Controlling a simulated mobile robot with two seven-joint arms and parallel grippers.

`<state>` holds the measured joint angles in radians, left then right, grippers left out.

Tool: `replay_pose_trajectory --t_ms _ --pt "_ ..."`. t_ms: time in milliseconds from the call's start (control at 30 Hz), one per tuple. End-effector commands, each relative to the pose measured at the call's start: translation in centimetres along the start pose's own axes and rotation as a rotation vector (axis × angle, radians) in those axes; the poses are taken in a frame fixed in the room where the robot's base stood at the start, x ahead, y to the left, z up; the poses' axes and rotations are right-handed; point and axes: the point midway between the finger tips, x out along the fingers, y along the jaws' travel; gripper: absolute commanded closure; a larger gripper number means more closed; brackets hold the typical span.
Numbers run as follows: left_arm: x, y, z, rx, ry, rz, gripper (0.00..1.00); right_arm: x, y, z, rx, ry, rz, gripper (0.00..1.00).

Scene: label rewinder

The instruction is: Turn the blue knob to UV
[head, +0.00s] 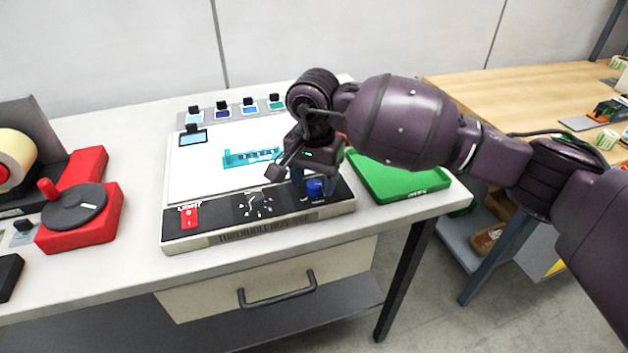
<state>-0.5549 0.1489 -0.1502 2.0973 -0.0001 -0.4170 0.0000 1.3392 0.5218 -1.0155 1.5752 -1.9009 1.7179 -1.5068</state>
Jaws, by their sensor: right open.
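The blue knob (315,187) sits at the right end of the dark control strip on the front of the white panel device (185,241). My right gripper (304,184) is open, with its fingers pointing down right at the knob; one finger shows on each side of it. Whether the fingers touch the knob cannot be told. The knob's markings, including UV, are too small and partly hidden to read. A black knob (254,203) and a red light switch (190,217) are on the same strip to the left. My left gripper is not in view.
A green tray (398,182) lies just right of the device. A red rewinder (80,215) with a black disc stands at the left. A drawer handle (277,291) juts out below the table edge.

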Motion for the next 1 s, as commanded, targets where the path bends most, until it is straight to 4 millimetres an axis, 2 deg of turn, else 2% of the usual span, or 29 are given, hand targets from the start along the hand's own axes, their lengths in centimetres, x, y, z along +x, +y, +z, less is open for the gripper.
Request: replay_pose_trajectory --t_ms 133,400,467,733,1000 --pt "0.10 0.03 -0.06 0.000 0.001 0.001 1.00 0.66 -0.01 0.01 -0.001 0.001 0.000 0.43" --pt "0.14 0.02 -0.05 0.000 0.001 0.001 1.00 0.71 0.00 0.00 0.000 0.001 0.000 0.43" --pt "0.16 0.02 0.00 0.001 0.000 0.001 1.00 0.71 0.00 0.00 0.000 0.001 0.000 0.51" --pt "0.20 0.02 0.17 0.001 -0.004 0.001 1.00 0.70 0.00 0.00 0.000 0.001 0.000 0.92" --pt "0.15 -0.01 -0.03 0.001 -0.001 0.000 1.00 0.63 0.02 0.00 0.026 0.002 0.000 0.92"
